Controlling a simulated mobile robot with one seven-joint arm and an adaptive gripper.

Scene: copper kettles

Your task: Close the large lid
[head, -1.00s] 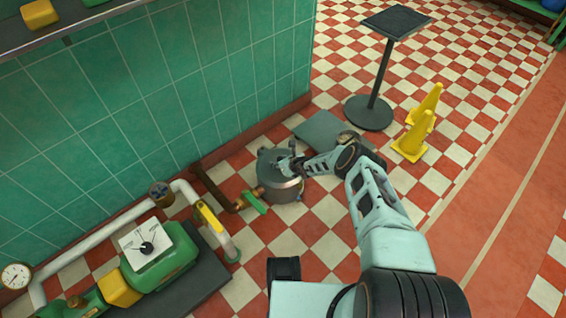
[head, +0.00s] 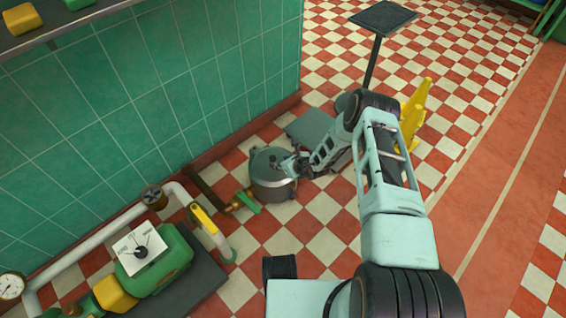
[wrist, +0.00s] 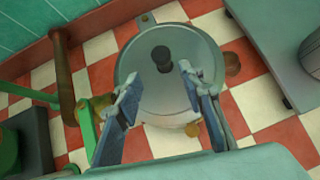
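A round grey metal kettle (head: 272,188) stands on the checkered floor near the green wall. Its large grey lid (wrist: 158,100) with a black knob (wrist: 163,60) lies over the kettle's top in the wrist view. I cannot tell whether the lid is fully seated. My gripper (wrist: 163,72) is open, its two blue fingers apart over the near part of the lid, with the knob beyond and between the tips. Nothing shows between the fingers. In the head view my gripper (head: 296,167) is at the kettle's right upper edge, and my arm hides part of that side.
A brown pipe with a green valve handle (head: 248,201) joins the kettle's left side. A grey slab (head: 308,127) lies behind it. A green machine with a dial (head: 140,250) stands lower left.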

